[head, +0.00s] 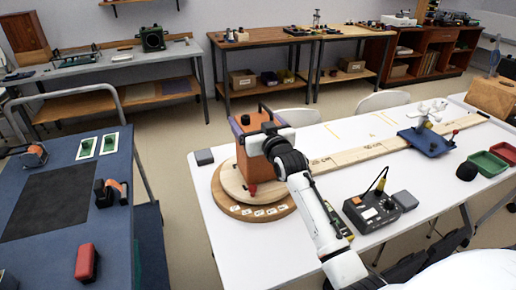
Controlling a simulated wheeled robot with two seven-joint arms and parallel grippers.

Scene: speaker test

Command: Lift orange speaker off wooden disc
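The orange speaker (242,164) is a boxy cabinet with a dark handle on top. It appears to stand upright on the round wooden disc (223,197), which has a lighter upper layer and a wider base with small white labels along its front. My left arm reaches up from the bottom of the picture. My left gripper (262,143) is at the speaker's upper right side, against or just in front of it. The wrist hides part of the speaker, and the fingertips are not clear enough to show whether they hold it. My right gripper is not in view.
A long marked wooden board (375,149) runs right from the disc. A black control box (371,211), a blue stand (426,141) and green and red trays (487,164) are on the white table (250,256). A blue bench (125,232) stands left across a gap.

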